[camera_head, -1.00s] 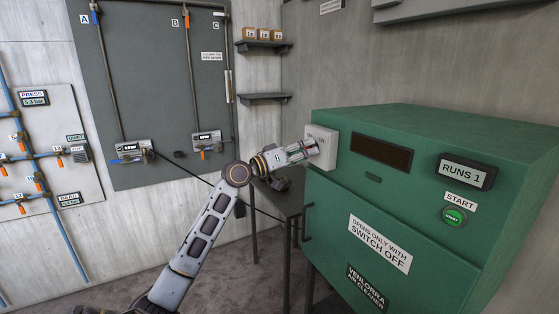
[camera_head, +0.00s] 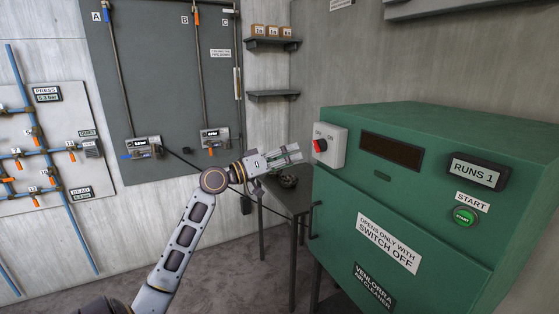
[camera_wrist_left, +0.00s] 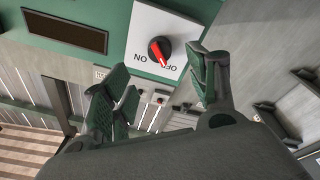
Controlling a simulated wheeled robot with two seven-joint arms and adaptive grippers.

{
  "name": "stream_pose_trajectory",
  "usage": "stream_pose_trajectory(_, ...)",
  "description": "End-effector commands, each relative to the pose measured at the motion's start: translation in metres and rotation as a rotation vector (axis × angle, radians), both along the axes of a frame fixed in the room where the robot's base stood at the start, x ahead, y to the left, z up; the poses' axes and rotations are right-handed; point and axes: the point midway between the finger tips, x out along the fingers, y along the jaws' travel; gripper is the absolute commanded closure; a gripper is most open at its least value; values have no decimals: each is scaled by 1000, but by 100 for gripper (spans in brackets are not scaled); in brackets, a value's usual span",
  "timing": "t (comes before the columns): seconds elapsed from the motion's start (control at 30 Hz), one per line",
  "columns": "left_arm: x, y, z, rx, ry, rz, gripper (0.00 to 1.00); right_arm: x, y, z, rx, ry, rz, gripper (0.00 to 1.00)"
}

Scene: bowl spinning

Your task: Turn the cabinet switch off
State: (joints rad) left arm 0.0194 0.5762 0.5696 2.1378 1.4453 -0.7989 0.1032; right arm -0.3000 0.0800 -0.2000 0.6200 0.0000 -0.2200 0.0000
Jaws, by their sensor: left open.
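The switch (camera_head: 327,147) is a white plate with a red-and-black knob on the left corner of the green cabinet (camera_head: 409,200). In the left wrist view, the knob (camera_wrist_left: 160,50) sits between the lettering ON and OFF, and its red mark appears to lean towards OFF. My left gripper (camera_head: 291,154) is open and empty, just left of the plate and apart from it. Its two green-padded fingers (camera_wrist_left: 165,85) show below the knob in the left wrist view. My right gripper is not in view.
The cabinet front has a green START button (camera_head: 465,216), a RUNS 1 display (camera_head: 478,171) and a handle (camera_head: 314,220) on its door. A dark side table (camera_head: 290,200) stands to its left. Shelves and pipe panels are on the walls behind.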

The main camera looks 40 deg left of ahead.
Motion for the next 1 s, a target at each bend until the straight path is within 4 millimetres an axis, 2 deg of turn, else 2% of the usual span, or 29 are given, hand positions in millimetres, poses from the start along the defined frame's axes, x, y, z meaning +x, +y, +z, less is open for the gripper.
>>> stream_pose_trajectory(0.2,-18,7,-3,0,1,1,41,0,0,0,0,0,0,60)
stream_pose_trajectory(0.4,-25,10,-4,-1,0,0,41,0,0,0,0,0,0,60)
stream_pose_trajectory(1.0,-26,11,-4,1,0,0,41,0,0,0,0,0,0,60)
